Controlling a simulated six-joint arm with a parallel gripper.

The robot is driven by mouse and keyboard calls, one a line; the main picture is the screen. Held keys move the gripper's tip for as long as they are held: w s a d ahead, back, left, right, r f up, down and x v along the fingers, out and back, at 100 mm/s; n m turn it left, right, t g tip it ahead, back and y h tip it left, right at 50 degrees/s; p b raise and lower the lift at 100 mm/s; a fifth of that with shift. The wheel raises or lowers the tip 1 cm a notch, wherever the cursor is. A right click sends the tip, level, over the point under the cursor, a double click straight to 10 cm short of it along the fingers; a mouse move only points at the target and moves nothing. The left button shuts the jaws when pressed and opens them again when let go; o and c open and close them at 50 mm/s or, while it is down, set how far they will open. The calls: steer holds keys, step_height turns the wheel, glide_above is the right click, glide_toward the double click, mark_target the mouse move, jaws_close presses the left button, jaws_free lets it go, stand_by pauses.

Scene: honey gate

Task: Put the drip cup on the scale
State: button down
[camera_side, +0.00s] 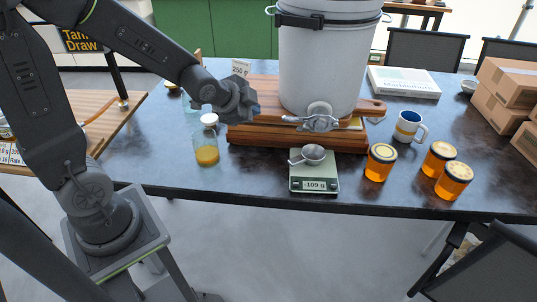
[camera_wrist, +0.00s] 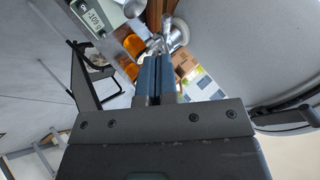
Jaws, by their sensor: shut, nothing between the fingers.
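The drip cup (camera_side: 314,154) is a small metal cup with a handle to its left. In the side view it overlaps the back of the scale, below the bucket's metal gate (camera_side: 320,118); I cannot tell whether it rests on the scale or hangs above it. The scale (camera_side: 313,172) is pale green and its display reads -109 g. It also shows at the top left of the wrist view (camera_wrist: 90,18). My gripper (camera_side: 255,106) is to the left of the gate and cup, above the wooden stand's left end. Its fingers (camera_wrist: 161,72) are together and empty.
A white bucket (camera_side: 325,55) stands on the wooden stand (camera_side: 260,138). A part-filled jar (camera_side: 206,150) is left of the scale. Boxes (camera_side: 505,88) sit at the right edge.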

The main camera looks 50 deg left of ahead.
steer(key=s+d+r+n+g, duration=0.2)
steer(key=s+d+r+n, duration=0.1)
steer(key=s, duration=0.6)
steer(key=s+d+r+n+g+h, duration=0.1)
steer(key=s+d+r+n, duration=0.3)
steer(key=s, duration=0.5)
step_height(320, 180, up, 2)
steer(key=shift+r+n+g+h, duration=0.1)
steer(key=shift+n+g+h, duration=0.25)
steer(key=shift+n, duration=0.35)
